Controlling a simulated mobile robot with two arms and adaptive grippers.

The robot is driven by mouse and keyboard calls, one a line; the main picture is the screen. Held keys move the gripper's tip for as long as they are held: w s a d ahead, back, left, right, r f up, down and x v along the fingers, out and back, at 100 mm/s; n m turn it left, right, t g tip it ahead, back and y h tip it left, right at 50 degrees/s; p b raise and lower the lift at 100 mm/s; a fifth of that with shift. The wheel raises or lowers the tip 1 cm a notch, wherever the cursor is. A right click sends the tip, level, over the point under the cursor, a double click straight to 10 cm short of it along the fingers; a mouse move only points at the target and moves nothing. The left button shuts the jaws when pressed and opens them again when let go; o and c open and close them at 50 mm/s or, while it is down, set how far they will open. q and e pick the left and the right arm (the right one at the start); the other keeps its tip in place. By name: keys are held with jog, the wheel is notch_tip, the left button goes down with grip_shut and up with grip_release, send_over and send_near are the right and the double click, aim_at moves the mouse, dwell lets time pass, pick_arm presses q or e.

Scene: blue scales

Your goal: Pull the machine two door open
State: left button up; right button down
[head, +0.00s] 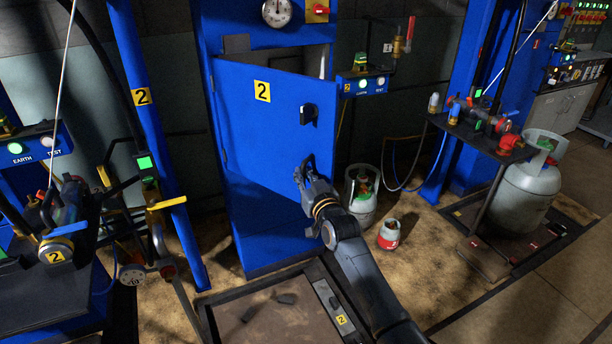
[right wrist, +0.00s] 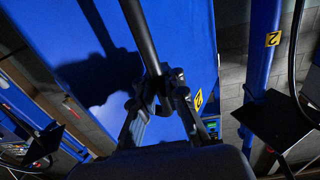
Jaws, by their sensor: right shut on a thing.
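The machine two door (head: 262,150) is a blue panel with a yellow "2" label. It stands partly open at an angle, with a gap behind its top edge. A black handle (head: 308,114) sits near its right side. My right gripper (head: 303,168) is at the door's lower right, below the handle in the picture. In the right wrist view my right gripper (right wrist: 165,84) is shut, with a dark bar (right wrist: 141,35) running into its fingers. I cannot tell whether this bar is part of the door. The left gripper is out of view.
A grey gas bottle (head: 361,196) and a small red-and-white canister (head: 389,235) stand on the floor right of the door. A low dark platform (head: 222,312) lies in front of the cabinet. A blue post (head: 150,125) stands to the left.

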jog(key=shift+d+f, duration=0.4)
jog(key=c, duration=1.6)
grip_release()
jog(key=shift+d, duration=0.1)
jog(key=shift+o, duration=1.1)
jog(key=shift+s+d+r, duration=0.1)
jog(key=shift+d+r, duration=0.1)
jog(key=shift+r, duration=0.05)
jog(key=shift+a+r, duration=0.1)
jog(key=shift+a, duration=0.2)
jog(key=v, duration=1.2)
jog(key=shift+d, duration=0.15)
